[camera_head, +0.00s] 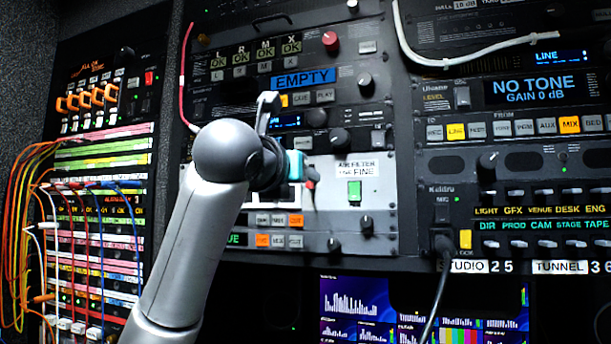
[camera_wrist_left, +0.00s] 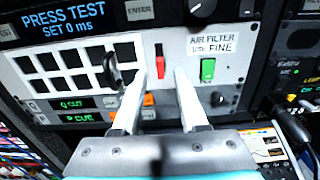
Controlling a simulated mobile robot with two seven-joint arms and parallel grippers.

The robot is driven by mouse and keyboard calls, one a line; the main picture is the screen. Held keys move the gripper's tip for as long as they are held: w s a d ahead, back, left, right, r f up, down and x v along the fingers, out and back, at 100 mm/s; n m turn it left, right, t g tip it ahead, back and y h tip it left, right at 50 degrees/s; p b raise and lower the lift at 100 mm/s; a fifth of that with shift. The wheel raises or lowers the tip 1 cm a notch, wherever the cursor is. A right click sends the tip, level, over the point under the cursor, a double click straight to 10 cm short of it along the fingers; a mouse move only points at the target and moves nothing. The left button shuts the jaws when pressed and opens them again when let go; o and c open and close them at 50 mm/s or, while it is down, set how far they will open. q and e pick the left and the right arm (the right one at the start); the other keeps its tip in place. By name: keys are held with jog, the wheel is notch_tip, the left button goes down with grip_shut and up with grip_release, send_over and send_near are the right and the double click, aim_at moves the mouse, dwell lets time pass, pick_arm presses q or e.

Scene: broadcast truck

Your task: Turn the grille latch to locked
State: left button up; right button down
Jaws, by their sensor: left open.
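A white grille panel (camera_wrist_left: 30,68) with dark square openings fills the left of the left wrist view. A small red lever (camera_wrist_left: 160,62), which looks like the grille latch, stands near upright at the panel's right side. My left gripper (camera_wrist_left: 161,74) is open, with its two pale fingers apart and the red lever showing between their tips. I cannot tell whether they touch it. In the head view the red lever (camera_head: 311,178) shows just right of my left wrist, which hides most of the grille panel. The fingertips are hidden there. My right gripper is not in view.
A green switch (camera_wrist_left: 207,69) sits under the "AIR FILTER USE FINE" label (camera_wrist_left: 212,40), right of the lever. A dark hooked handle (camera_wrist_left: 110,68) stands out left of the fingers. Coloured patch cables (camera_head: 25,190) hang at far left. Screens (camera_head: 355,305) sit below.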

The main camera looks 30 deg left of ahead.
pick_arm(q)
jog(key=shift+x, duration=1.45)
grip_shut()
